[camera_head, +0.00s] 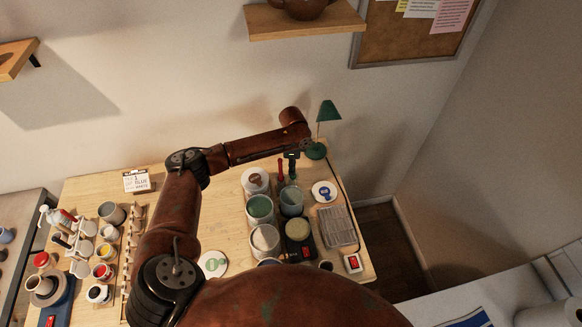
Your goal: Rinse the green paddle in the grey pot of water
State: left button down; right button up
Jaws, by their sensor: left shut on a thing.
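My left gripper (291,164) points down above the back of the work table and is shut on a thin tool, which looks like the green paddle (292,180). The paddle is small and partly hidden by the gripper. Its lower end is over or inside the mouth of the grey pot (292,203); I cannot tell whether it touches the water. My right gripper is not in view.
A pot of green glaze (260,208) and a pale pot (265,241) stand left of and in front of the grey pot. A dark device (300,247) stands in front. A green lamp (328,115) stands behind right. Jars crowd the table's left.

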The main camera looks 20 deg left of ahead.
pick_arm(q)
jog(key=shift+f, duration=0.1)
dwell(0.3)
jog(key=c, duration=1.9)
grip_release()
notch_tip(320, 180, up, 12)
jog(key=shift+s, duration=0.1)
